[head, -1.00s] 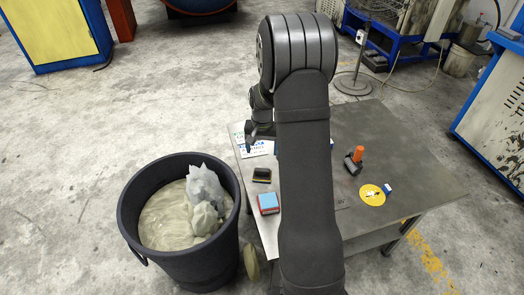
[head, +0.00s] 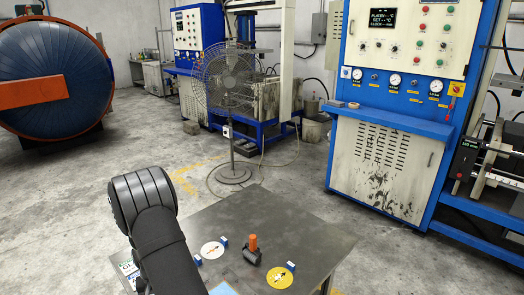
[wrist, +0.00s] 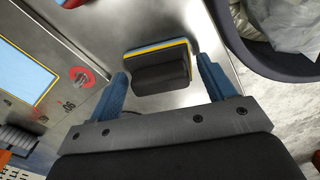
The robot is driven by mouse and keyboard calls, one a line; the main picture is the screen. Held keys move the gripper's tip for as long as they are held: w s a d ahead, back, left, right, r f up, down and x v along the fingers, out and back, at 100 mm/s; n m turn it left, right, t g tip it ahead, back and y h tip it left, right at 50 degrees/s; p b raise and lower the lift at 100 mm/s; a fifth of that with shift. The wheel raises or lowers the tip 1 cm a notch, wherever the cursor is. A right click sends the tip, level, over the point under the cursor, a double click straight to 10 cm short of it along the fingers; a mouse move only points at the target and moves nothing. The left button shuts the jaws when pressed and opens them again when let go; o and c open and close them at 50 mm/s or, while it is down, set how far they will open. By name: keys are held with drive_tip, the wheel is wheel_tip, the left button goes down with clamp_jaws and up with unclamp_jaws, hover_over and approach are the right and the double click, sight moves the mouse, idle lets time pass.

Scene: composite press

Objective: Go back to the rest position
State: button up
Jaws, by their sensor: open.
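My gripper (wrist: 162,70) shows in the wrist view with its two blue fingers spread apart. It is open. A black block with a yellow and blue edge (wrist: 160,72) lies on the metal table top (wrist: 200,25), in line with the gap between the fingertips. I cannot tell how far below the fingertips it is. In the head view my arm rises at the lower left over the table (head: 300,215), and my gripper is out of sight there.
On the table are an orange-handled tool (head: 252,252), a yellow disc (head: 279,277) and a white disc (head: 212,250). The dark bin's rim (wrist: 240,45) is at the wrist view's upper right. A fan (head: 230,85) and blue press cabinet (head: 385,170) stand behind.

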drive_tip(key=shift+r, duration=2.2)
